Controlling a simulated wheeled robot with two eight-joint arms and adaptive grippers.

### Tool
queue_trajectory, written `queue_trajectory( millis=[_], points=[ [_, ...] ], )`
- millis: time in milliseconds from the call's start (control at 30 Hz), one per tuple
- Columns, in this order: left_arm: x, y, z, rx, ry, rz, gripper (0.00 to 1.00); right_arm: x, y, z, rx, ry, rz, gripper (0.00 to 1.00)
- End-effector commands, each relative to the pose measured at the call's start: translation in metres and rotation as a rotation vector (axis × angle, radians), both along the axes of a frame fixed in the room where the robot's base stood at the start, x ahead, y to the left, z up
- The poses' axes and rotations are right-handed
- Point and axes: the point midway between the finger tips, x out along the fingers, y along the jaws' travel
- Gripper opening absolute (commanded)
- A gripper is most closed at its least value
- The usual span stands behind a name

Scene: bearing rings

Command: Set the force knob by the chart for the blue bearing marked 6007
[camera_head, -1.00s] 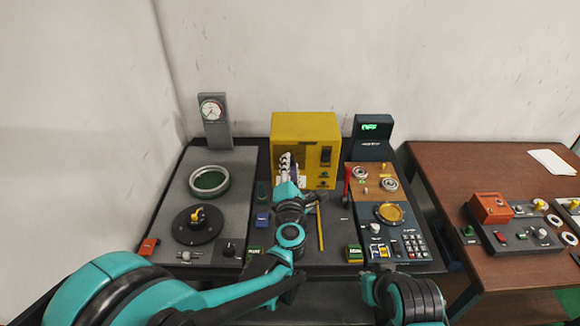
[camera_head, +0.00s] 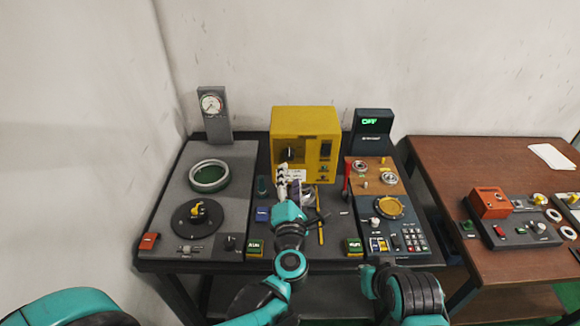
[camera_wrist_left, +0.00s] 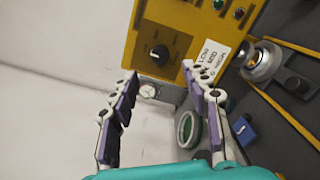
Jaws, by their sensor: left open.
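The yellow box (camera_head: 305,128) stands at the back of the bench. Its black knob (camera_head: 288,153) sits on the front panel and shows in the wrist view (camera_wrist_left: 160,55); I cannot read its setting. A white label (camera_wrist_left: 212,53) beside it bears lines with LOW, MED and HIGH. My left gripper (camera_head: 292,172) is open and empty, just in front of the box and apart from the knob. In the wrist view its fingers (camera_wrist_left: 160,75) stand on both sides, below the knob. I cannot pick out a blue bearing marked 6007.
A red lever (camera_head: 346,180) and a brown board (camera_head: 375,186) with metal rings stand to the right. A green-floored ring (camera_head: 209,177) and a dial gauge (camera_head: 212,105) are at left. A dark display (camera_head: 372,125) reads OFF. A yellow pencil-like stick (camera_head: 320,225) lies beside my left arm.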

Motion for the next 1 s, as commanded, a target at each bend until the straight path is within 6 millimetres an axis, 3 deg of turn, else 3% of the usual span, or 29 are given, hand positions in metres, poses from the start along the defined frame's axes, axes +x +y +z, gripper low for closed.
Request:
queue_trajectory(
  millis=[100, 300, 833, 1000],
  points=[
    [-0.022, -0.001, 0.0, 0.0, 0.0, -0.004, 0.47, 0.0, 0.0, 0.0, 0.0, 0.0, 0.0, 0.0],
    [-0.04, -0.001, 0.0, 0.0, 0.0, -0.002, 0.47, 0.0, 0.0, 0.0, 0.0, 0.0, 0.0, 0.0],
    [-0.041, 0.0, 0.001, 0.006, -0.003, -0.003, 0.47, 0.0, 0.0, 0.0, 0.0, 0.0, 0.0, 0.0],
    [-0.038, 0.0, 0.036, 0.202, -0.086, -0.092, 0.47, 0.0, 0.0, 0.0, 0.0, 0.0, 0.0, 0.0]
  ],
)
